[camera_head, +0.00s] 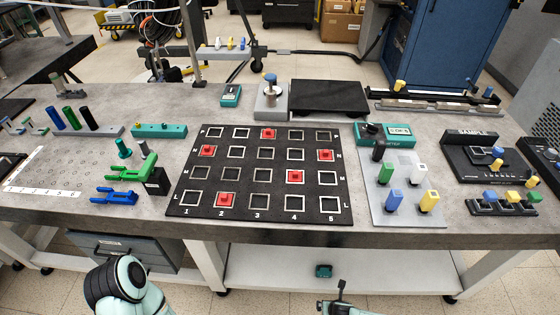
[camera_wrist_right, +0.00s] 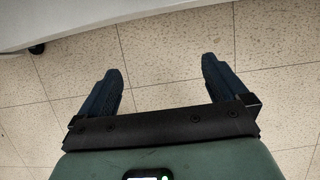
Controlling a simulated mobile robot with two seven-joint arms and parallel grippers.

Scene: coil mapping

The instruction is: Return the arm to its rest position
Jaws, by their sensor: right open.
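My right gripper (camera_wrist_right: 161,66) shows in the right wrist view with its two dark fingers wide apart. Nothing is between them, and only tiled floor lies beyond. In the head view, a rounded green and black part of my arm (camera_head: 125,285) shows at the bottom left, below the table's front edge. My left gripper cannot be made out in either view. On the table, a black grid board (camera_head: 247,188) lies flat, with several red pieces (camera_head: 295,177) seated in separate square cells. The other cells look empty.
The grey table (camera_head: 400,236) has its front edge across the head view. Green and blue forked parts (camera_head: 133,167) stand left of the board. A grey plate with coloured pegs (camera_head: 376,207) lies to its right. In the wrist view, a white edge (camera_wrist_right: 70,25) is upper left; open floor surrounds the fingers.

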